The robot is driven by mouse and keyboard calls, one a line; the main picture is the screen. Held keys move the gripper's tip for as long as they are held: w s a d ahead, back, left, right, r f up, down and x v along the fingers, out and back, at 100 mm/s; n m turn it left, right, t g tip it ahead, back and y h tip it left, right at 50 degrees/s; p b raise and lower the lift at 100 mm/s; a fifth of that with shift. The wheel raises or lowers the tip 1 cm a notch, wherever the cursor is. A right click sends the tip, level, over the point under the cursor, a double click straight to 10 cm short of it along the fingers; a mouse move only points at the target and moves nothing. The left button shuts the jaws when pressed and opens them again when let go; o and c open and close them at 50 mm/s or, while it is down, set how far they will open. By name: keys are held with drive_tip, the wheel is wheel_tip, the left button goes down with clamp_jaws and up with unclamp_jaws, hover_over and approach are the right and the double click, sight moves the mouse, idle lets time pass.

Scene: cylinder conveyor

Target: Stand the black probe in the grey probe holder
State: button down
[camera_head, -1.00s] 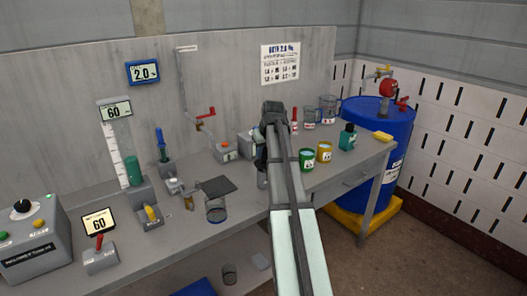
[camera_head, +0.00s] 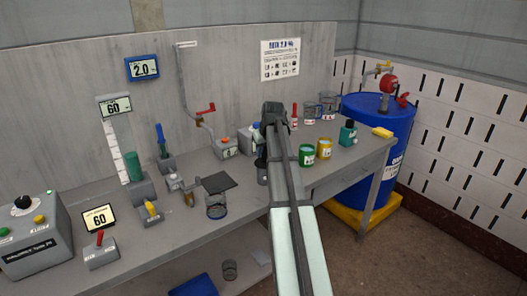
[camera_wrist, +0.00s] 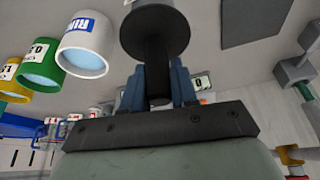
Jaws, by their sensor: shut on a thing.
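My gripper (camera_wrist: 157,88) is shut on the black probe (camera_wrist: 155,60). In the wrist view its blue-grey fingers stand on both sides of the dark stem, and a wide dark cylindrical end shows at the top edge. In the head view a dark upright shape, likely the probe (camera_head: 262,163), shows just left of my arm above the bench; the arm hides most of the gripper. Several grey blocks stand on the bench, including one with a blue-handled item (camera_head: 160,138) upright in it. I cannot tell which one is the probe holder.
A glass beaker (camera_head: 216,208) and a dark square plate (camera_head: 217,183) are left of my arm. A white cup (camera_wrist: 85,45) is close by in the wrist view. Green (camera_head: 306,157) and yellow (camera_head: 324,150) containers stand right of the arm.

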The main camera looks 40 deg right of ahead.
drive_tip(key=shift+f, duration=0.15)
drive_tip(key=c, duration=0.8)
unclamp_jaws()
drive_tip(key=v, duration=1.4)
drive_tip(key=shift+d+f, duration=0.1)
